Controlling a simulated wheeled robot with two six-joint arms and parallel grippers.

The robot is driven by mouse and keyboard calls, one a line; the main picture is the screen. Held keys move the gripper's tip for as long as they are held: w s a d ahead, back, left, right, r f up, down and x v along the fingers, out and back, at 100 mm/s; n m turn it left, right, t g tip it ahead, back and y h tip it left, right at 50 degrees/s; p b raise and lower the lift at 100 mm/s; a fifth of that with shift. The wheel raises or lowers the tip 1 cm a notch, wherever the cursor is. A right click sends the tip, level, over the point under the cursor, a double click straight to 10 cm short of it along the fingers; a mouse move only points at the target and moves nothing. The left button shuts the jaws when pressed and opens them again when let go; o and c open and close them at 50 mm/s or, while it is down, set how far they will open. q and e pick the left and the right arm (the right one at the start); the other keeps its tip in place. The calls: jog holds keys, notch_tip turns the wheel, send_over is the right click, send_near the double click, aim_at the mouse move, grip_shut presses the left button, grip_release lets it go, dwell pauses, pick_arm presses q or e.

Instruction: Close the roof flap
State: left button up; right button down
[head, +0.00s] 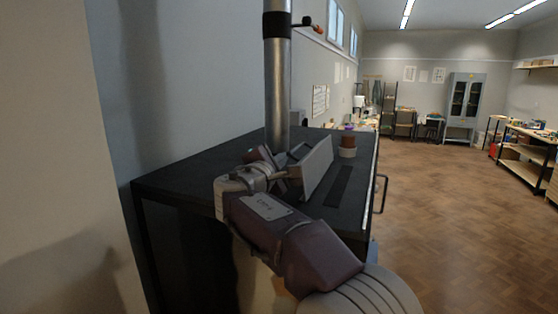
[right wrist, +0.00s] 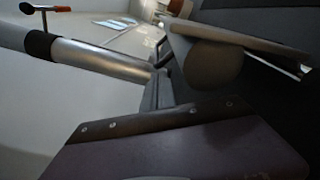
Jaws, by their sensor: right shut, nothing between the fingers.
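The roof flap (head: 317,167) is a grey panel on the black top of a cabinet. It stands raised and tilted, not flat on the top. My right gripper (head: 284,174) is shut and empty, close by the left side of the flap; I cannot tell whether it touches it. In the right wrist view, a grey panel with a pale edge (right wrist: 235,34), which seems to be the flap, crosses the upper right. My left gripper is not in view.
A metal pipe (head: 277,85) with a black collar and an orange-tipped lever rises behind my gripper; it also shows in the right wrist view (right wrist: 100,60). Open floor (head: 450,210) lies right.

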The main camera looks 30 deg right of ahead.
aim_at(305, 161)
jog(key=shift+s+r+m+b, duration=0.2)
jog(key=shift+s+m+b, duration=0.05)
jog(key=shift+m+b, duration=0.1)
jog(key=shift+s+d+r+m+b, duration=0.45)
jog(key=shift+m+b, duration=0.4)
jog(key=shift+b, duration=0.2)
jog(key=s+d+m+b, duration=0.1)
jog(key=s+d+r+m+b, duration=0.1)
jog(key=m+b, duration=0.1)
jog(key=s+d+r+m+b, duration=0.1)
jog(key=m+b, duration=0.1)
jog(key=shift+s+r, duration=0.1)
jog(key=shift+s, duration=0.2)
jog(key=s+d+m+b, duration=0.1)
jog(key=s+m+b, duration=0.1)
jog(key=m, duration=0.1)
jog(key=s+d+m+b, duration=0.2)
jog(key=b, duration=0.1)
jog(key=s+d+f+m+h+b, duration=0.1)
jog(key=s+d+m+b, duration=0.1)
jog(key=m+b, duration=0.1)
jog(key=shift+s+d+f+m+t, duration=0.1)
jog(key=shift+s+d+m+t, duration=0.05)
jog(key=shift+d+m+t, duration=0.15)
jog(key=shift+s+d+f+b, duration=0.4)
jog(key=shift+s, duration=0.1)
